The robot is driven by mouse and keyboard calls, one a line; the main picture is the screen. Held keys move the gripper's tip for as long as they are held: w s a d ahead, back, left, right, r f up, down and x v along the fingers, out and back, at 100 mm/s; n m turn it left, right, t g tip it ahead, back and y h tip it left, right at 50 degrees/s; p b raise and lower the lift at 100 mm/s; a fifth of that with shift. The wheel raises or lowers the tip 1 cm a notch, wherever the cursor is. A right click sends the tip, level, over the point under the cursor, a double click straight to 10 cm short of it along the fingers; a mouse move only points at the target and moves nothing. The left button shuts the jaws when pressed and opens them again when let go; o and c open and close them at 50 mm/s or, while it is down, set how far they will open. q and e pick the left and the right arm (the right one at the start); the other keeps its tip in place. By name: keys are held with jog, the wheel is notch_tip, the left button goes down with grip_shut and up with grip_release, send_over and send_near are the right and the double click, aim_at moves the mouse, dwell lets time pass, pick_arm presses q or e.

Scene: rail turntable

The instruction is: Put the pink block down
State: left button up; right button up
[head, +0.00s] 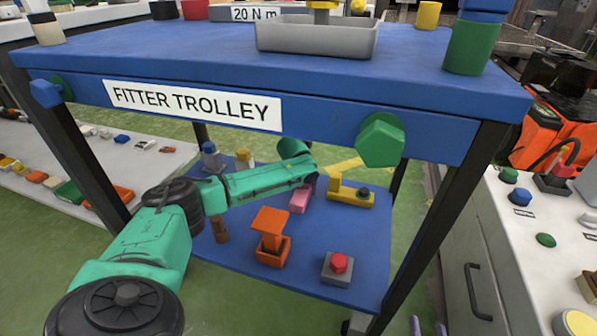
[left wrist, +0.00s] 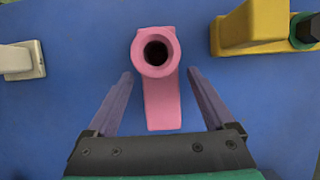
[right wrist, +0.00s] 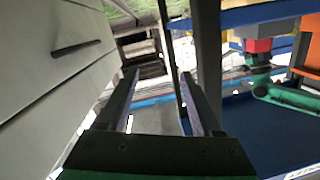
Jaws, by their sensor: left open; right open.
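The pink block (head: 299,201) is on the blue lower shelf (head: 315,237) of the trolley, partly hidden behind my left arm in the head view. In the left wrist view the pink block (left wrist: 162,100) has a round collar with a dark hole and a longer body below it. My left gripper (left wrist: 160,73) is open, with one finger on each side of the block and blue gaps showing between. My right gripper (right wrist: 156,74) is open and empty in the right wrist view, beside a pale drawer cabinet.
On the shelf, a yellow part (head: 350,194) stands right of the pink block, an orange part (head: 270,238) in front, and a grey box with a red button (head: 338,267) at front right. The trolley's blue top (head: 190,50) overhangs the shelf. Some shelf around these is bare.

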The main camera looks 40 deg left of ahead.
pick_arm(q)
jog(key=shift+s+r+p, duration=0.25)
jog(key=shift+r+p, duration=0.15)
jog(key=shift+r, duration=0.3)
jog(key=p+v, duration=0.4)
jog(key=v, duration=0.5)
pick_arm(e)
jog(key=s+f+g, duration=0.2)
jog(key=s+g, duration=0.2)
jog(key=s, duration=0.2)
jog(key=shift+s+a+f, duration=0.15)
jog(key=shift+s+f, duration=0.2)
pick_arm(q)
jog(key=shift+d, duration=0.1)
